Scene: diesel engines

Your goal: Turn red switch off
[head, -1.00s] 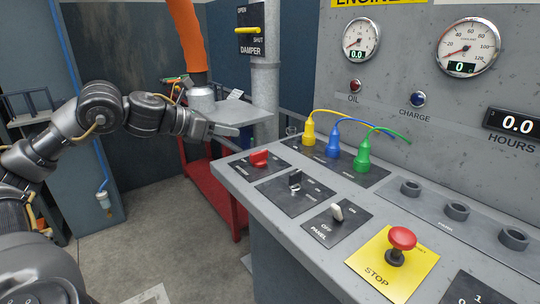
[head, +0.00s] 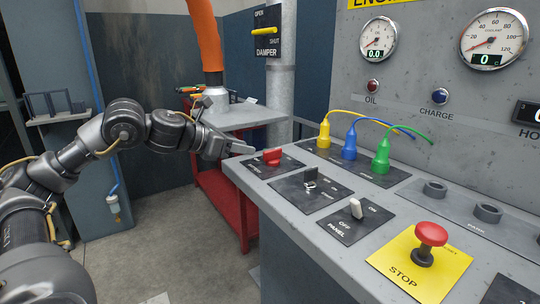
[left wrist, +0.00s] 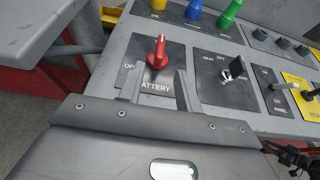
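The red switch (head: 272,156) is a red rotary knob on a dark plate at the near left corner of the grey control console (head: 300,231). In the left wrist view the red switch (left wrist: 158,53) stands on a plate lettered "BATTERY", partly covered by my gripper. My left gripper (head: 240,149) is just left of the switch in the head view. In the left wrist view its two fingers (left wrist: 157,84) are spread apart, with the knob beyond their tips and nothing between them. My right gripper is not in view.
A key switch (head: 311,186), a white PANEL toggle (head: 356,208) and a red STOP button (head: 431,235) line the console. Yellow, blue and green plugs (head: 349,146) stand behind. A red-legged bench (head: 243,115) is at the back left.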

